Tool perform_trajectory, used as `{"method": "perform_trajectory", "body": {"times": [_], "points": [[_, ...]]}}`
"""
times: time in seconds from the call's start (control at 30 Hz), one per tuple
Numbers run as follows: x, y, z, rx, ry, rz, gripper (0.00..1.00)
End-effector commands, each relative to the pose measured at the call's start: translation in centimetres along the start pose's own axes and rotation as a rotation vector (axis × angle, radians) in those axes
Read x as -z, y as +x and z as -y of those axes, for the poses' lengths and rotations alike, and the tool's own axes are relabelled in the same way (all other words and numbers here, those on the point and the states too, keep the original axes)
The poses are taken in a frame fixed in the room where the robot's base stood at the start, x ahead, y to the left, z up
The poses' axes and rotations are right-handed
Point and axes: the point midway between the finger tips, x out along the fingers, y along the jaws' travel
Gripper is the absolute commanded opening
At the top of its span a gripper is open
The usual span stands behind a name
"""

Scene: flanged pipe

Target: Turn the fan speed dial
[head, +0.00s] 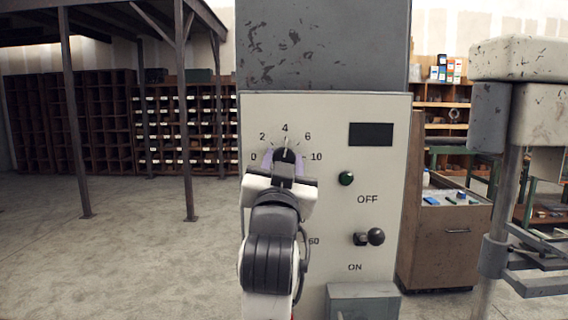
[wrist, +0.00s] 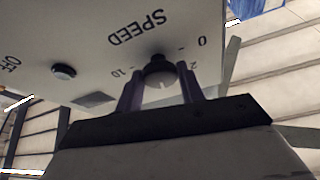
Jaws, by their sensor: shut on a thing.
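The fan speed dial (head: 287,154) is a small black knob on the pale control panel (head: 340,190), ringed by numbers including 0, 2, 4, 6 and 10. Its top appears to point near 4. In the wrist view the dial (wrist: 158,66) shows between my two fingers, beside the SPEED lettering. My gripper (head: 285,163) is in front of the panel, one purplish finger on each side of the dial, shut on it. It also shows in the wrist view (wrist: 160,88). My gripper and arm hide the lower part of the dial in the head view.
A grey box (head: 362,300) juts out at the panel's lower right. The floor at left is clear.

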Motion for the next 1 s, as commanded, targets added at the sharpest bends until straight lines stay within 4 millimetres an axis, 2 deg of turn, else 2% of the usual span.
{"method": "perform_trajectory", "body": {"times": [0.5, 1.0], "points": [[-0.05, 0.02, 0.37, -0.163, 0.397, 0.004, 0.15], [-0.02, 0.05, 0.32, -0.223, 0.536, 0.003, 0.15]]}}
